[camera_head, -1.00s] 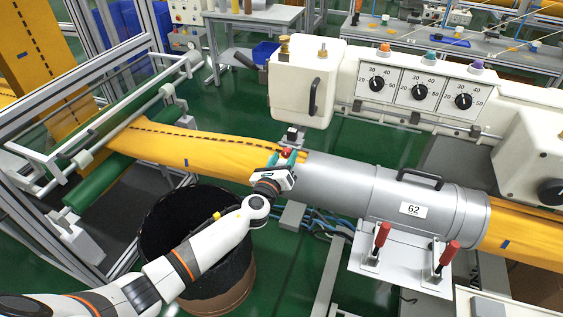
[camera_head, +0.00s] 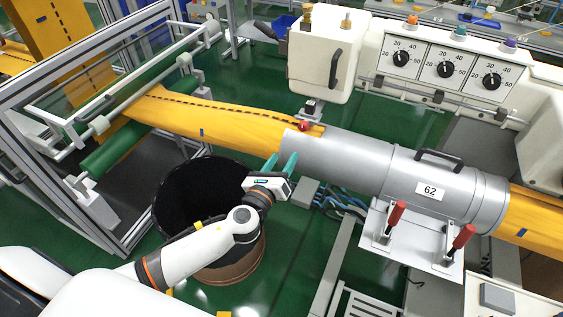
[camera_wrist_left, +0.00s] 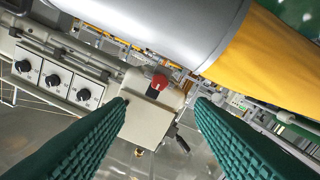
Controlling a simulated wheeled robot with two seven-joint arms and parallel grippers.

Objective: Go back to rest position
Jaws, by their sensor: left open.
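My left gripper (camera_head: 282,163) is open and empty, with green fingers. In the head view it is in front of the left end of the grey tube (camera_head: 345,160) marked 62, above the floor. In the left wrist view the two green fingers (camera_wrist_left: 160,120) are spread wide with nothing between them. The tube's edge (camera_wrist_left: 175,20) and yellow felt (camera_wrist_left: 265,60) fill the top of that view. A red knob (camera_head: 305,126) sits at the felt by the tube's mouth; it also shows in the wrist view (camera_wrist_left: 159,81). My right gripper is out of view.
A black bin (camera_head: 170,205) stands under my left forearm. The yellow felt (camera_head: 215,122) runs from the green roller (camera_head: 120,150) into the tube. Two red-handled clamps (camera_head: 395,218) stand on the bracket in front. A white machine with three dials (camera_head: 445,68) is behind.

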